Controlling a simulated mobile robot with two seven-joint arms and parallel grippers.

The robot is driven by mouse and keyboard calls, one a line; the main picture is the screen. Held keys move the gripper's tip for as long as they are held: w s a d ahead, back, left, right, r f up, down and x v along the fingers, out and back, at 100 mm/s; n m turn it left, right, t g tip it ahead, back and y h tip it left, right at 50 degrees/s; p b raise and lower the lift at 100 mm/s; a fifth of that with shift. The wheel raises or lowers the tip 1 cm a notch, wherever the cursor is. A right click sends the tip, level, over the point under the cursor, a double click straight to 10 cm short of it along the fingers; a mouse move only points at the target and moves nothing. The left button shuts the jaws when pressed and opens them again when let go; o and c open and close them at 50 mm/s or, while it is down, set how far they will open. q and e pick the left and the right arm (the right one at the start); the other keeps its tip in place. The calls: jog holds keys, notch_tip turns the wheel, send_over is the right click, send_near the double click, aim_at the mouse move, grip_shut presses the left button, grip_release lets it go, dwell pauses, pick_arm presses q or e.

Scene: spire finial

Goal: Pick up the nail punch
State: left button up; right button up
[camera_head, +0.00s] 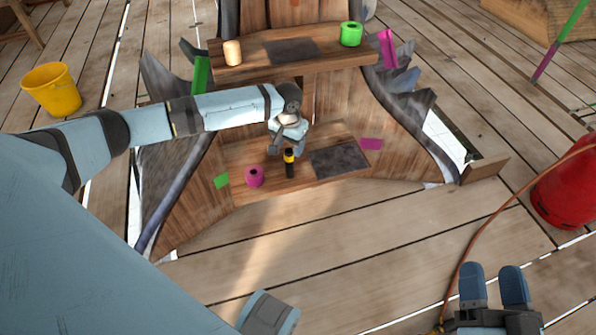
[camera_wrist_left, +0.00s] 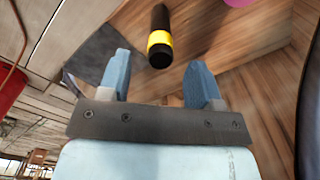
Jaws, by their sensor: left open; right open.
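The nail punch is most likely the black cylinder with a yellow band (camera_head: 289,165), standing upright on the lower wooden shelf (camera_head: 240,191). In the left wrist view the same black and yellow cylinder (camera_wrist_left: 159,38) lies just ahead of the fingertips, roughly between their lines. My left gripper (camera_head: 282,140) is at the cylinder's upper end in the head view, and its fingers (camera_wrist_left: 160,72) are open and empty. Contact cannot be told. My right gripper (camera_head: 495,271) is open and empty at the lower right, far from the shelf.
A magenta roll (camera_head: 255,176) stands left of the cylinder, and a dark plate (camera_head: 339,160) lies to its right. The upper shelf (camera_head: 325,62) holds a cream cylinder (camera_head: 232,52) and a green roll (camera_head: 351,34). A yellow bucket (camera_head: 52,89) and red canister (camera_head: 566,192) stand on the deck.

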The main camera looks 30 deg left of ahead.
aim_at(289, 159)
pick_arm(q)
notch_tip(289, 159, down, 6)
jog(key=b, duration=0.3)
jog(key=shift+f, duration=0.2)
pick_arm(e)
jog(key=f, duration=0.1)
jog(key=f+g, duration=0.1)
jog(key=f, duration=0.1)
jog(key=shift+w+a+f, duration=0.15)
jog(key=shift+a+f, duration=0.15)
jog(key=shift+a, duration=0.05)
pick_arm(q)
jog(key=shift+c, duration=0.4)
grip_shut()
